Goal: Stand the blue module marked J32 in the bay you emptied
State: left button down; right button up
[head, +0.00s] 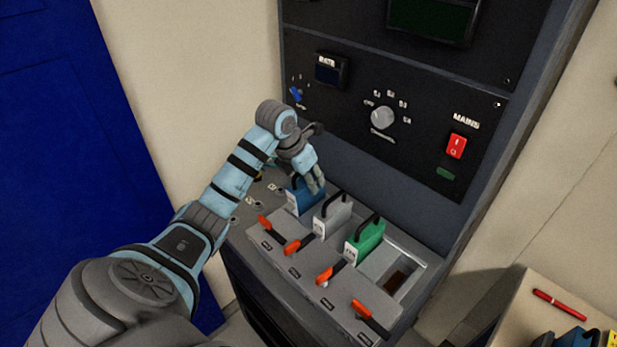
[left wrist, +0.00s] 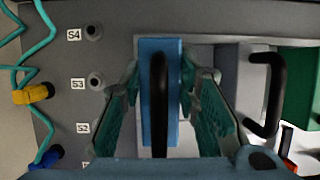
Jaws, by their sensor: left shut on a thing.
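A blue module (head: 303,197) with a black handle is at the leftmost bay of the sloping panel. My left gripper (head: 315,184) is shut on it from above. In the left wrist view the blue module (left wrist: 173,110) stands between the fingers of my left gripper (left wrist: 160,88), its black handle running along the middle. Its marking is not readable, and I cannot tell whether its foot is fully seated. A grey module (head: 331,217) and a green module (head: 366,238) stand to its right. The rightmost bay (head: 398,277) is empty. My right gripper is not in view.
Orange levers (head: 330,274) line the front of the bays. The black instrument panel (head: 420,100) rises behind. Sockets and a teal cable (left wrist: 46,115) with a yellow plug (left wrist: 33,94) lie left of the module. A blue item (head: 570,340) and a red pen (head: 558,304) lie at lower right.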

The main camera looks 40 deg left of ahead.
pick_arm(q)
jog(key=shift+s+d+f, duration=0.1)
jog(key=shift+s+f, duration=0.25)
jog(key=shift+f, duration=0.15)
jog(key=shift+s+g+p, duration=0.1)
jog(key=shift+g+p, duration=0.7)
jog(key=shift+p, duration=0.5)
jog(key=shift+w+a+f+g+p, duration=0.15)
jog(key=shift+w+a+g+p, duration=0.05)
jog(key=shift+a+g+p, duration=0.2)
jog(key=shift+d, duration=0.1)
